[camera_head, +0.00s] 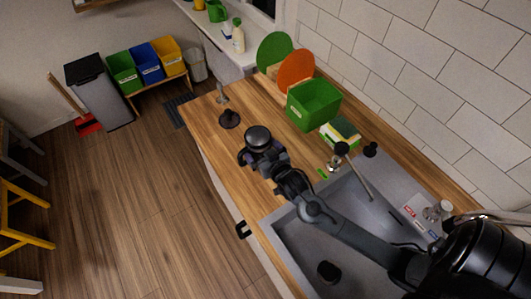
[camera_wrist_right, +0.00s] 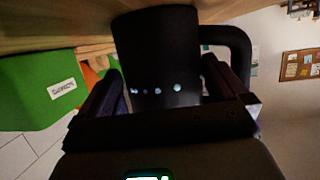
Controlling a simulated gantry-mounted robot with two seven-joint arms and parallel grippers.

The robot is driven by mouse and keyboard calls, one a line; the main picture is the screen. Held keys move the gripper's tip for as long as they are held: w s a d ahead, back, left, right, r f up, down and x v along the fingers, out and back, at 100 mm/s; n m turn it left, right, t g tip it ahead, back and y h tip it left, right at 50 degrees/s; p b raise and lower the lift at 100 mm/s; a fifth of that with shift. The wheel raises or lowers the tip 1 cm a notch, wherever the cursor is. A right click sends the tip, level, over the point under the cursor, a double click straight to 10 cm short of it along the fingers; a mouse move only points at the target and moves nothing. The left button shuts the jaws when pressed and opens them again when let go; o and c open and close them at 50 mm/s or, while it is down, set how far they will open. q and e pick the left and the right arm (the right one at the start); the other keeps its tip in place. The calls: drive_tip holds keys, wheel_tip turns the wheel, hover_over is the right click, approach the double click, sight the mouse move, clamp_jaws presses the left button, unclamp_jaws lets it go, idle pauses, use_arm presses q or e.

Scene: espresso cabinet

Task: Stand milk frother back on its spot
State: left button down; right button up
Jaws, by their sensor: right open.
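The milk frother (camera_head: 258,136), a black mug-shaped jug with a round top, stands on the wooden counter in the head view and looks upright. In the right wrist view its dark body (camera_wrist_right: 157,60) shows a row of small lights and a handle (camera_wrist_right: 240,50) on the picture's right. My right gripper (camera_wrist_right: 163,78) is open, with one finger on each side of the frother's body. Whether the fingers touch it is not clear. In the head view the gripper (camera_head: 264,156) is beside the frother. Its spot cannot be made out. My left gripper is not in view.
A dark round-based object (camera_head: 229,118) stands on the counter beyond the frother. A green bin (camera_head: 313,104), a sponge pack (camera_head: 340,133) and green and orange discs (camera_head: 296,69) are along the wall. The grey sink (camera_head: 335,235) lies nearer. Bare counter (camera_head: 215,138) shows left of the frother.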

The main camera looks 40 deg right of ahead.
drive_tip(key=shift+r, duration=0.2)
drive_tip(key=r+v, duration=0.1)
drive_tip(key=v, duration=1)
drive_tip(key=s+a+f+g+y, duration=0.1)
drive_tip(key=s+a, duration=0.1)
drive_tip(key=s+a+f+n+g+y, duration=0.1)
drive_tip(key=a+f+g, duration=0.1)
drive_tip(key=s+a+f+n+g+y, duration=0.1)
drive_tip(key=s+a+g, duration=0.1)
drive_tip(key=shift+s+a+f+p, duration=0.25)
drive_tip(key=shift+s+f+p, duration=0.1)
drive_tip(key=shift+p, duration=0.05)
drive_tip(key=s+a+f+n+g+y, duration=0.1)
drive_tip(key=s+a+f+n+g, duration=0.1)
drive_tip(key=s+g, duration=0.3)
drive_tip(key=s+a, duration=0.1)
drive_tip(key=s, duration=0.2)
drive_tip(key=shift+s+n, duration=0.4)
drive_tip(key=shift+a, duration=0.1)
